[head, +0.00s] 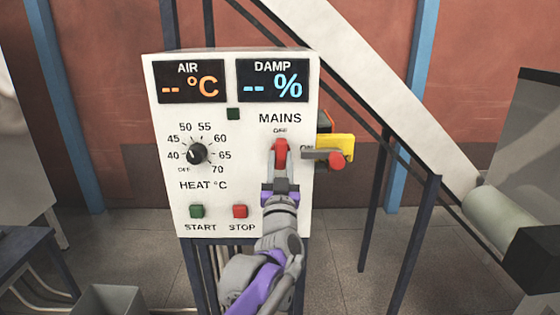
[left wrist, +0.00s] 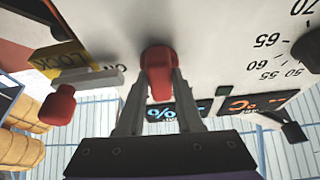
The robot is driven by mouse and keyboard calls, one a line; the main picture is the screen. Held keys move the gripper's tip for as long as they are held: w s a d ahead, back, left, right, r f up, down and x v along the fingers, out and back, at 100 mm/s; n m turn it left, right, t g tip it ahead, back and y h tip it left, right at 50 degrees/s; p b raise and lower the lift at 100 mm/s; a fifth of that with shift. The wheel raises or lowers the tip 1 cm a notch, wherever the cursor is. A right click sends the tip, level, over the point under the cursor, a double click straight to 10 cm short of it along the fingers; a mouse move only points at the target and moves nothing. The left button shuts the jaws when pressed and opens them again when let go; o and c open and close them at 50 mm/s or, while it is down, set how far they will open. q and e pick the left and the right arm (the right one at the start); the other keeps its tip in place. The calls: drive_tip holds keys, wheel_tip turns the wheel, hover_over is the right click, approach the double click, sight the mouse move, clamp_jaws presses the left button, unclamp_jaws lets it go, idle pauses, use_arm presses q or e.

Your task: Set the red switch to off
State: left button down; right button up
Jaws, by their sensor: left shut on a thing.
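The red switch (head: 281,151) is the MAINS switch on the white control panel (head: 165,110), and its handle stands about upright below the OFF label. The ON label is to its right, partly covered by a grey bar. My left gripper (head: 280,184) reaches up from below and is shut on the red switch. In the left wrist view, which is turned upside down, the two fingers lie on either side of the red handle (left wrist: 159,68). The OFF label is not visible in that view. My right gripper is not in view.
A grey bar with a red knob (head: 337,160) and a yellow LOCK plate (head: 342,145) stick out at the panel's right edge, close to the switch. The heat dial (head: 197,153), START button (head: 197,211) and STOP button (head: 240,211) are to the left.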

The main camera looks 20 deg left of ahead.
use_arm(q)
drive_tip(key=shift+n, duration=0.7)
drive_tip(key=c, duration=0.6)
unclamp_jaws()
drive_tip(key=shift+o, duration=0.2)
drive_tip(key=b+v, duration=0.2)
drive_tip(key=v, duration=0.8)
drive_tip(key=shift+s+d+f, duration=0.2)
drive_tip(key=shift+s+d, duration=0.05)
drive_tip(key=shift+s, duration=0.05)
